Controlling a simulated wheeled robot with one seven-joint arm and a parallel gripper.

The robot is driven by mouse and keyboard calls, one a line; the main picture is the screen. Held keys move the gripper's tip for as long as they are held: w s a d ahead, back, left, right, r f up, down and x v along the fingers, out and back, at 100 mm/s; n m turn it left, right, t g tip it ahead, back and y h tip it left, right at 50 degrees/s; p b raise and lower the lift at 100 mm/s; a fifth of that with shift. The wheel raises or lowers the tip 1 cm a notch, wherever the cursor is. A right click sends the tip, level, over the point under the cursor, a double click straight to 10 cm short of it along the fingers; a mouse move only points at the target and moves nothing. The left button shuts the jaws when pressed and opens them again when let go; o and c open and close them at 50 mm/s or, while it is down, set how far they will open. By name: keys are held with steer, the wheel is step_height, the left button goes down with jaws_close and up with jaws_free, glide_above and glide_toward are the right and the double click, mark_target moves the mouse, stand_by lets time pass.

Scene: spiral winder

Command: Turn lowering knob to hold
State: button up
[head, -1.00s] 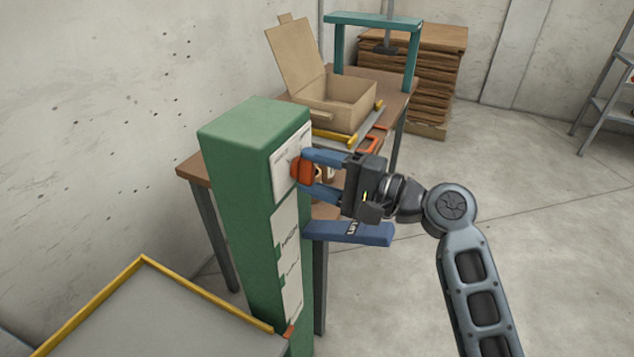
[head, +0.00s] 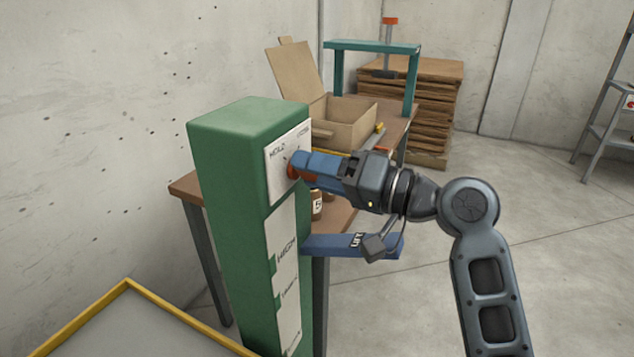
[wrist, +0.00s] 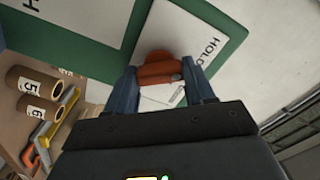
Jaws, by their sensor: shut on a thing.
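The orange-red knob (head: 292,171) sits on a white plate (head: 285,145) on the upper side of the green post (head: 225,200). My gripper (head: 299,165) has its blue fingers shut on it, one on each side. In the wrist view the knob (wrist: 155,69) lies between the fingers, and a small grey dot marks its right end. The word HOLD (wrist: 203,58) is printed on the plate to the upper right of the knob. The dot is on the HOLD side, but I cannot tell if it lines up exactly. Another label on the plate is too small to read.
A blue lever (head: 335,245) juts from the post below my gripper. Behind it is a wooden table with an open cardboard box (head: 340,120) and brown rolls (wrist: 38,85). A yellow-rimmed tray (head: 110,330) is at the lower left.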

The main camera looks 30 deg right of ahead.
steer(key=shift+f+n+b, duration=0.1)
steer(key=shift+n+b, duration=0.2)
steer(key=shift+n, duration=0.2)
steer(key=o, duration=1)
steer(key=shift+o, duration=0.2)
steer(key=v, duration=0.7)
steer(key=shift+s+d, duration=0.25)
steer(key=shift+s, duration=0.05)
